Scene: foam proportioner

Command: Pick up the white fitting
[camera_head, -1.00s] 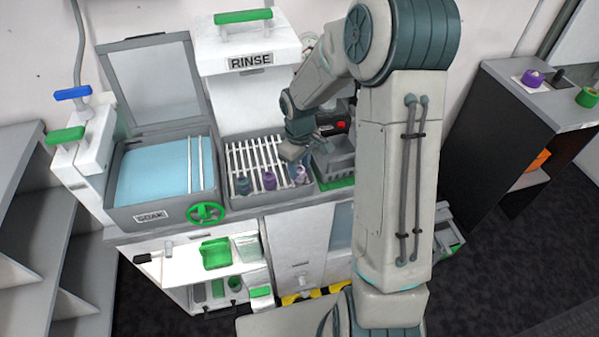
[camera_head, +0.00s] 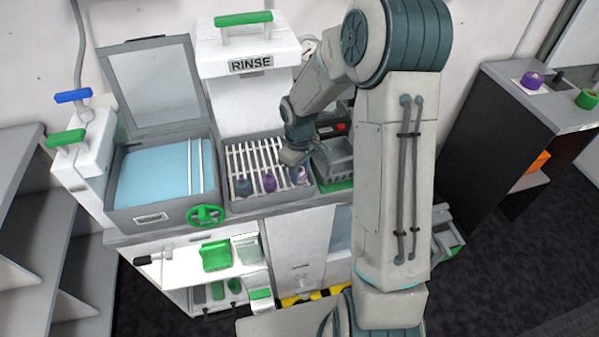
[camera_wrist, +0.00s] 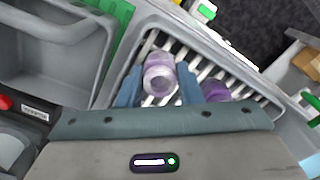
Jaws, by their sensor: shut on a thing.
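The white fitting (camera_head: 300,175) has a pale lilac tint and stands at the right end of a row on the slatted rinse rack. In the wrist view the white fitting (camera_wrist: 158,76) is upright between the two blue fingers, its round top toward the camera. My gripper (camera_wrist: 160,88) is shut on it. In the head view my gripper (camera_head: 297,164) reaches down over the rack's right side, and its fingertips are hard to make out. I cannot tell whether the fitting is clear of the slats.
A purple fitting (camera_head: 269,182) and a dark blue-grey fitting (camera_head: 243,187) stand to the left on the rack (camera_head: 262,155). A grey bin (camera_head: 335,158) is close on the right. The soak tank (camera_head: 165,175) is at left, the RINSE housing (camera_head: 250,65) behind.

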